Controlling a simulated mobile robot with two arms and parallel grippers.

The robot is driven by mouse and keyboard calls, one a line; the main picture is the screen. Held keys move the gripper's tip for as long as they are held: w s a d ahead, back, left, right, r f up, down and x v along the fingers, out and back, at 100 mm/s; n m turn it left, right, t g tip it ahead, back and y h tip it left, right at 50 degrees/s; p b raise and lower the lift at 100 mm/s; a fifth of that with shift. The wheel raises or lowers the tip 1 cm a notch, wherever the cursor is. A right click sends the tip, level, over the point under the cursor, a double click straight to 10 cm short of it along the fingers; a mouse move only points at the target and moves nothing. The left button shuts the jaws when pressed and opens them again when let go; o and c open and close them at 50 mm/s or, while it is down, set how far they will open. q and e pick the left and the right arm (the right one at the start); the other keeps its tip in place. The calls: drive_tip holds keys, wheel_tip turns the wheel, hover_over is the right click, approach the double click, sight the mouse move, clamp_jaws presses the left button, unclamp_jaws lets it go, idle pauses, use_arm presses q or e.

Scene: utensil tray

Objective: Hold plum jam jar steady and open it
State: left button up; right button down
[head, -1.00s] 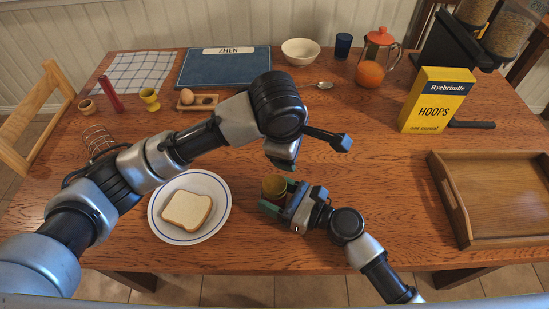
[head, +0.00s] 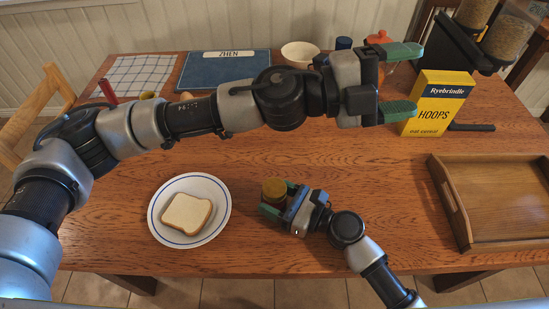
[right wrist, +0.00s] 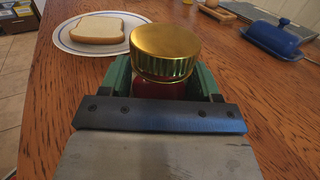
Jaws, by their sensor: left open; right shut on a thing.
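The plum jam jar has a gold ribbed lid (head: 274,187) and a dark red body (right wrist: 160,90), mostly hidden by my fingers. It stands upright right of the plate, with the lid on top. My right gripper (head: 278,198) is shut on the jar's body below the lid; its green fingers flank the jar in the right wrist view (right wrist: 163,84). My left gripper (head: 402,82) is open and empty, well up and right of the jar, its green-padded fingers pointing right, in front of the cereal box and glass pot in the head view.
A plate (head: 222,221) with bread (head: 187,213) is left of the jar. A wooden tray (head: 447,195) lies at right, a yellow cereal box (head: 437,105) behind it. A blue covered dish (right wrist: 273,38) shows in the right wrist view. The wood between jar and tray is clear.

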use_arm(q)
drive_tip(key=s+a+f+m+g+y, duration=0.1)
drive_tip(key=s+f+m+g+y, duration=0.45)
drive_tip(key=m, duration=0.95)
drive_tip(key=m+t+y, duration=0.5)
drive_tip(key=m+y, duration=1)
drive_tip(key=m, duration=0.5)
hover_over(274, 187)
wheel_tip(274, 187, down, 13)
drive_tip(key=shift+d+r, duration=0.1)
wheel_tip(274, 187, down, 8)
drive_tip(key=shift+r, duration=0.15)
